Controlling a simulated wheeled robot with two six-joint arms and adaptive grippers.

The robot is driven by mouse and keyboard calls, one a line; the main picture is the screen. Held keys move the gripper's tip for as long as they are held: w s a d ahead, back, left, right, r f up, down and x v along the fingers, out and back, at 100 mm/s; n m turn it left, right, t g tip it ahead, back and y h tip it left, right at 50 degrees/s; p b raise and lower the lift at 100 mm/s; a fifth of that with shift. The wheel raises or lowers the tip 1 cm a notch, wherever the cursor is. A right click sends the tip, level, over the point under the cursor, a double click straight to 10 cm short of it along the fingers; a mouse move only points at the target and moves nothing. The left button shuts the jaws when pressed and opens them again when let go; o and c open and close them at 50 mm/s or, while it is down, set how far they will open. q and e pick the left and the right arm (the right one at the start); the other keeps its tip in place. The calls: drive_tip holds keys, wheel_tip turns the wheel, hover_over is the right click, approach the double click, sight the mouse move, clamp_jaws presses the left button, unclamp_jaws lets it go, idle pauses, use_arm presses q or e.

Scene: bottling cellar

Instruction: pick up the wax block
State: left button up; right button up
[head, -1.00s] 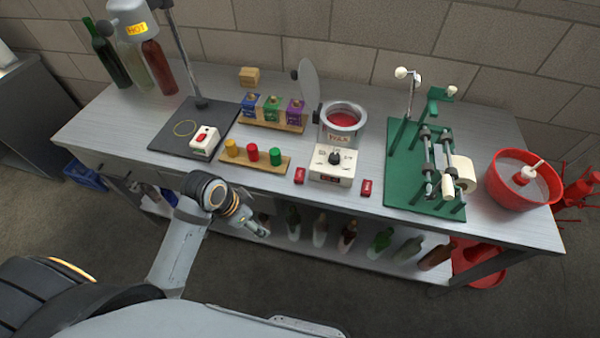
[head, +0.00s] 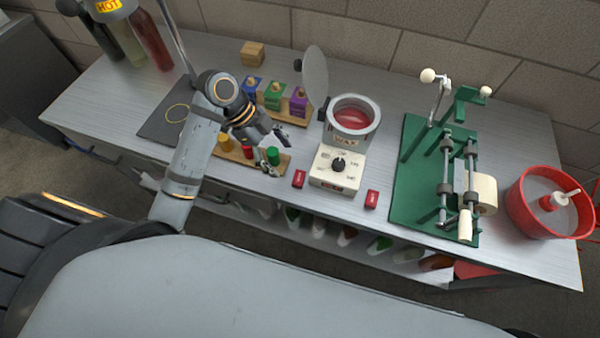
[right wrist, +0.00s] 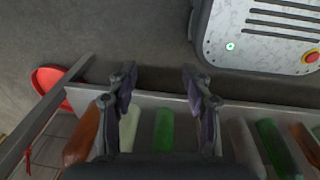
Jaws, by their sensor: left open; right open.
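Two small red blocks with pale labels, which look like wax blocks, lie on the metal bench: the left one (head: 298,179) and the right one (head: 371,199), on either side of the wax pot (head: 351,117) base. My left gripper (head: 276,150) is open and empty. It hangs above the front wooden rack, up and left of the left red block and apart from it. My right gripper (right wrist: 158,85) is open and empty in the right wrist view, over the lower shelf and floor, with no red block in that view.
The front rack (head: 285,166) with coloured pegs lies under my left gripper. A green machine (head: 412,180) and red tub (head: 550,203) are at right. Bottles (right wrist: 164,130) line the lower shelf. The bench front edge is near the red blocks.

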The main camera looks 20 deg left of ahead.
sight(303, 182)
use_arm(q)
drive_tip(key=x, duration=0.3)
drive_tip(key=shift+d, duration=0.1)
drive_tip(key=shift+w+d+f, duration=0.1)
drive_tip(key=shift+d+f, duration=0.2)
drive_tip(key=shift+f, duration=0.2)
drive_tip(key=p+x, duration=0.1)
drive_tip(key=x, duration=0.3)
drive_tip(key=shift+r, duration=0.1)
drive_tip(key=shift+d+f, duration=0.2)
drive_tip(key=shift+f, duration=0.1)
drive_tip(key=c, duration=1.1)
use_arm(e)
drive_tip(key=shift+w+r, duration=0.4)
drive_tip(key=shift+r, duration=0.3)
